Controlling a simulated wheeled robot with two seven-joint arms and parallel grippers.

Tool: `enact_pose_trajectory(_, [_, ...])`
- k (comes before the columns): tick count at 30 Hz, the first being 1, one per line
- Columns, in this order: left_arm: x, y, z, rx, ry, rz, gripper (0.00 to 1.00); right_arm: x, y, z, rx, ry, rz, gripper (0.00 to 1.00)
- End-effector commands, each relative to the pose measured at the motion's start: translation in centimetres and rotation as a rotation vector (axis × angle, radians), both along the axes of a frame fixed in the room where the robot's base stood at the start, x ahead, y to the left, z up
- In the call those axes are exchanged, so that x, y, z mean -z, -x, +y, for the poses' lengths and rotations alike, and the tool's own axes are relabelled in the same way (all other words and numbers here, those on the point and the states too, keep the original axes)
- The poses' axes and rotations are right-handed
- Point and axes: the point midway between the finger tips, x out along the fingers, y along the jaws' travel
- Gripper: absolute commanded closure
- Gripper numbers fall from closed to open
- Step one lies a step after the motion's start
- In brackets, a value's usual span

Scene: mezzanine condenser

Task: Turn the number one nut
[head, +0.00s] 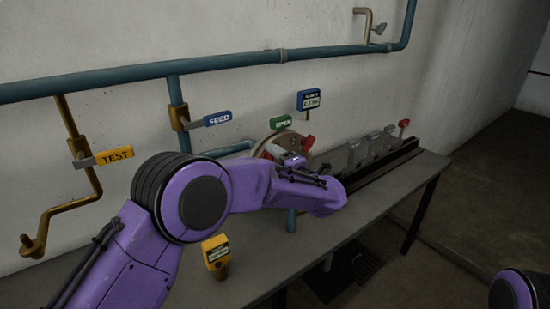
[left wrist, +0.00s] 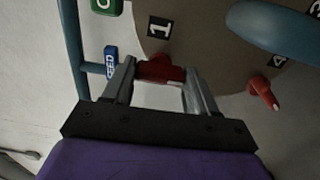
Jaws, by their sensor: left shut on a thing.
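The number one nut (left wrist: 160,71) is a red piece on the round tan cover (left wrist: 205,45), just below the label "1" (left wrist: 158,27) in the left wrist view. My left gripper (left wrist: 159,76) has one finger on each side of this nut and is shut on it. In the head view my left gripper (head: 287,160) is in front of the round cover (head: 262,147), and my arm hides much of the cover. Another red nut (left wrist: 262,91) sits near the label "4". My right gripper is out of view.
A green OPEN tag (head: 281,122) is above the cover, with a blue FEED tag (head: 217,118) and a yellow TEST tag (head: 115,156) to its left. A yellow device (head: 216,253) stands on the grey bench (head: 275,262). Grey blocks (head: 372,147) stand in a rack at right.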

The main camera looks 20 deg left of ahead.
Motion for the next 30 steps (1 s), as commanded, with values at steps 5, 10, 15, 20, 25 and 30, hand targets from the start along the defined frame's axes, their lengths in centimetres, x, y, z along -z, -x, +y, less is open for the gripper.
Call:
enact_pose_trajectory(5, [-0.4,0.0,0.0,0.0,-0.101,0.125,0.73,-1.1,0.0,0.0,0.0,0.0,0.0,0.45])
enact_pose_trajectory(10, [-0.4,0.0,0.1,-0.001,-0.19,0.236,0.73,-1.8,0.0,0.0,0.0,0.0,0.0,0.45])
enact_pose_trajectory(15, [-0.4,0.0,0.0,-0.001,-0.26,0.328,0.73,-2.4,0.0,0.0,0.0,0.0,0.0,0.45])
enact_pose_trajectory(20, [-0.3,0.0,0.1,-0.001,-0.308,0.389,0.73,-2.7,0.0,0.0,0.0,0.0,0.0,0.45])
enact_pose_trajectory(25, [-0.3,-0.1,0.1,-0.002,-0.338,0.429,0.73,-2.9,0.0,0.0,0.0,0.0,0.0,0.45])
enact_pose_trajectory(30, [-0.2,-0.1,0.1,-0.002,-0.351,0.444,0.73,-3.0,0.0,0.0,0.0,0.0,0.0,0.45])
